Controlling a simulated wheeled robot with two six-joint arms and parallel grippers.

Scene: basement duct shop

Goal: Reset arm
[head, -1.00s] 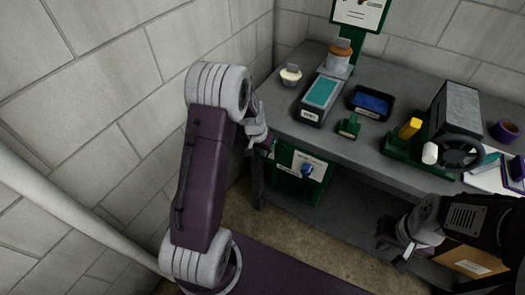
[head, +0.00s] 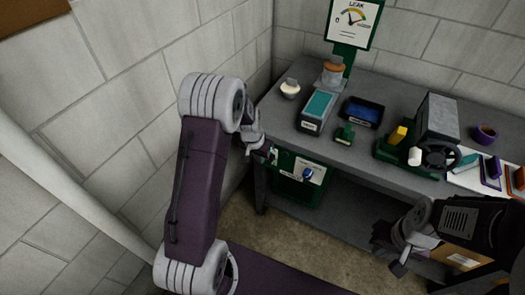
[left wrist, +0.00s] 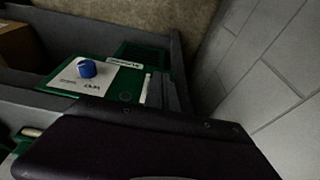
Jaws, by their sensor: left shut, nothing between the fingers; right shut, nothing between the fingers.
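My left arm comes in from the left in the head view, and its gripper (head: 270,154) hangs at the left front edge of the grey workbench (head: 300,151). It is shut and empty, just left of a green panel (head: 316,194) with a blue knob (head: 308,174). The panel (left wrist: 119,80) and knob (left wrist: 87,68) also show in the left wrist view, where a dark purple part of mine fills the bottom. My right gripper (head: 399,268) is low at the lower right, in front of the bench, shut and empty.
On the bench are a teal-topped box (head: 319,106), a dark tray with blue contents (head: 363,111), a small green stand (head: 345,133), a machine with a handwheel (head: 437,116) and a purple cup (head: 486,135). A cardboard box (head: 457,257) is behind my right arm. A block wall closes the left.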

